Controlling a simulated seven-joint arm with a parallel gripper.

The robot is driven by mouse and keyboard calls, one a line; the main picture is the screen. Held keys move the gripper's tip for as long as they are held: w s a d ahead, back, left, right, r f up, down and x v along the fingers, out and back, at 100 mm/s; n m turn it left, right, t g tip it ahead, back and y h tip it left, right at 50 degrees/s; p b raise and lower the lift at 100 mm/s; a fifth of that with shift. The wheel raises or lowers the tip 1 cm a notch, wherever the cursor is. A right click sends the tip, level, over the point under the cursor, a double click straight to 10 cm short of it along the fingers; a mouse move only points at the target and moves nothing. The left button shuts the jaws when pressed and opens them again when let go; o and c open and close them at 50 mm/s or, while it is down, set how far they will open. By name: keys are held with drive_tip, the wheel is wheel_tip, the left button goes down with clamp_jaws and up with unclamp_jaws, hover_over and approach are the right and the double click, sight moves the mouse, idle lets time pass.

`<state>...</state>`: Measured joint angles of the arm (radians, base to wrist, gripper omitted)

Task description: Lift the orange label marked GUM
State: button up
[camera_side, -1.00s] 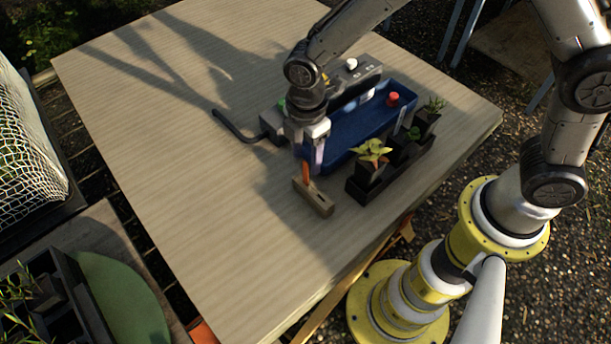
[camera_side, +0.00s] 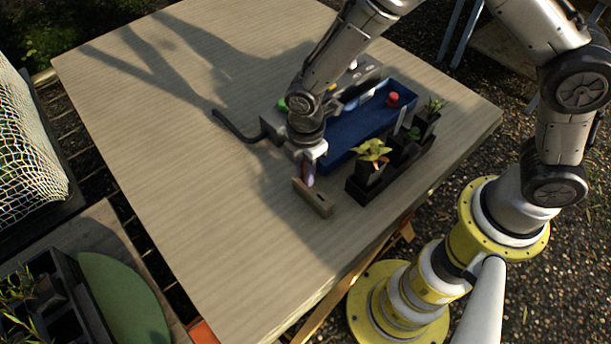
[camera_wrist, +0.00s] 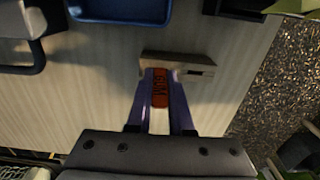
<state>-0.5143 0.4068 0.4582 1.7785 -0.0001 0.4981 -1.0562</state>
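The orange label (camera_wrist: 160,87) marked GUM stands at the slotted wooden block (camera_wrist: 203,72) in the wrist view. My gripper (camera_wrist: 160,80) has its two purple fingers on either side of the label. The fingers are apart, with the label between their tips. I cannot tell whether they press on it or a small gap is left. In the side view my gripper (camera_side: 308,181) points down at the wooden block (camera_side: 316,199), and the fingers hide most of the label there.
Right of the block stands a black tray of potted plants (camera_side: 371,160). The table (camera_side: 210,210) is clear at the left and front.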

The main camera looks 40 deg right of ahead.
clamp_jaws()
